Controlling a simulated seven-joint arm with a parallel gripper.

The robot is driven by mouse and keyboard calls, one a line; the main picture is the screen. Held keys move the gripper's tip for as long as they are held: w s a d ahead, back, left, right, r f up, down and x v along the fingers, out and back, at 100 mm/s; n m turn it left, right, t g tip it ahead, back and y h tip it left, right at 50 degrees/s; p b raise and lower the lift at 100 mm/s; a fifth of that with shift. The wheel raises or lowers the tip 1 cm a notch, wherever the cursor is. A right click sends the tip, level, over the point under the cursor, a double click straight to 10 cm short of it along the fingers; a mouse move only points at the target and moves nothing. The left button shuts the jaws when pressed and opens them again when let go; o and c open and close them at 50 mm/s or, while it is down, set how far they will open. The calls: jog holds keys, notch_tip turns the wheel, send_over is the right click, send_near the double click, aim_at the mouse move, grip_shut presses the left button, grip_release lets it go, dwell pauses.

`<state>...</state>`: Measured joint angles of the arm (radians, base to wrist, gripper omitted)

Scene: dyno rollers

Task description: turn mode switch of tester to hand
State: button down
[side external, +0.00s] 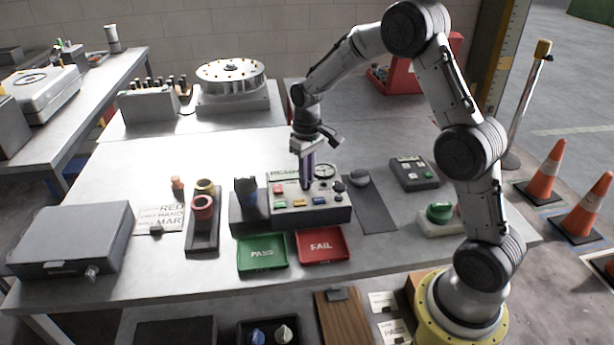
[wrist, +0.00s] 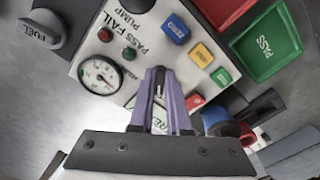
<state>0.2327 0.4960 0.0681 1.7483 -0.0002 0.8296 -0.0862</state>
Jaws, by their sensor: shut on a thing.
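The tester (side external: 335,213) is a grey box with a sloped panel in the middle of the table. In the wrist view its light panel (wrist: 150,50) shows a round gauge (wrist: 100,75), small red and green lamps, and blue, yellow, green and red buttons. My gripper (side external: 306,186) points down onto the middle of the panel. In the wrist view its purple fingers (wrist: 158,74) are close together at the panel, between the gauge and the buttons. They are shut on what appears to be the mode switch, which they mostly hide. I cannot read its setting.
A green PASS tray (side external: 262,253) and a red FAIL tray (side external: 322,246) sit in front of the tester. A dark knob (wrist: 40,30) marked FUEL stands beside it. A holder with red rings (side external: 202,208) is at left, a green button (side external: 439,211) at right.

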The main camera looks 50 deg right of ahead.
jog(key=m, duration=0.4)
jog(key=shift+a+r, duration=0.1)
jog(key=m, duration=0.3)
jog(key=shift+w+m, duration=0.1)
jog(key=shift+m, duration=0.2)
jog(key=m, duration=0.4)
jog(key=shift+w+a, duration=0.1)
jog(key=shift+m, duration=1.8)
jog(key=shift+w, duration=0.1)
jog(key=c, duration=0.9)
grip_release()
notch_tip(320, 180, up, 14)
jog(key=shift+f, duration=0.1)
